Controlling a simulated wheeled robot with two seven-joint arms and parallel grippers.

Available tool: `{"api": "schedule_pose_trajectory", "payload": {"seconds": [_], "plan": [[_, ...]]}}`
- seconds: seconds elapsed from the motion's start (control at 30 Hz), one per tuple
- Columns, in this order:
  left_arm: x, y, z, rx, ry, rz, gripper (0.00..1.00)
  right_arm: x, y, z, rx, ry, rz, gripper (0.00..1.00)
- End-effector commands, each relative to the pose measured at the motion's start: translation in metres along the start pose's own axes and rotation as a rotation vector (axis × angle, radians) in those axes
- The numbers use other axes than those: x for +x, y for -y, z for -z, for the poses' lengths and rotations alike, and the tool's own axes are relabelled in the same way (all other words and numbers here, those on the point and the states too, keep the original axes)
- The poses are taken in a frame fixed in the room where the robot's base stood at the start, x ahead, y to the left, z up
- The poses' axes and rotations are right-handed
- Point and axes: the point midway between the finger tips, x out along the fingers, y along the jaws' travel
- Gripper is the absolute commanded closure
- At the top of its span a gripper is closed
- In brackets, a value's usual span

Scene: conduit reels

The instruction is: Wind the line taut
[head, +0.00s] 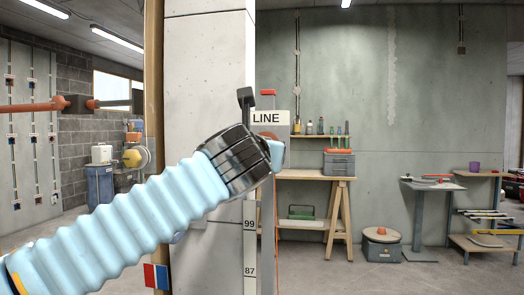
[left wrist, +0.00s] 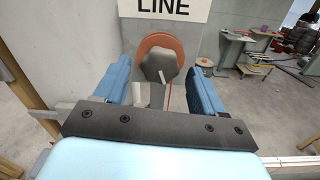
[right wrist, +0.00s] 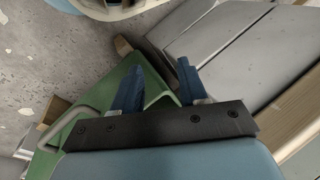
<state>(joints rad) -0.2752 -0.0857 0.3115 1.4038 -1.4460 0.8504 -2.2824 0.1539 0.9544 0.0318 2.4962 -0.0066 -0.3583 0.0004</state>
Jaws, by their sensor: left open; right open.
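A white sign reading LINE (head: 267,118) is on a narrow grey post. In the left wrist view, an orange reel (left wrist: 153,40) sits under the sign with a dark faceted crank knob (left wrist: 160,64) in front. My left gripper (left wrist: 160,70) is open, its blue fingers on either side of the knob and apart from it. In the head view my wrist hides most of the reel (head: 267,135) and the fingers. A thin orange line (head: 277,215) hangs below. My right gripper (right wrist: 157,78) is open and empty, over a green frame.
A concrete column with marks 99 and 87 (head: 249,250) stands behind my left arm. A workbench (head: 318,176) with a grey toolbox is behind it. A small table (head: 433,184) stands farther right. The right wrist view shows the green frame (right wrist: 100,122) and grey panels (right wrist: 220,40).

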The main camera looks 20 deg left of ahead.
Motion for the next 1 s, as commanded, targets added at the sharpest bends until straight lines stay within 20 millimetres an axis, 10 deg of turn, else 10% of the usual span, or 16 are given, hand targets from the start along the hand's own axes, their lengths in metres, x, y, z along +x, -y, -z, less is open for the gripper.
{"api": "schedule_pose_trajectory", "payload": {"seconds": [0.6, 1.0], "plan": [[-0.123, 0.001, 0.001, 0.000, 0.001, 0.002, 0.30, 0.010, -0.004, 0.000, 0.002, -0.001, -0.001, 0.57], [-0.136, 0.001, 0.001, 0.000, -0.001, 0.001, 0.30, 0.010, -0.005, 0.000, 0.002, -0.001, -0.001, 0.57]]}}
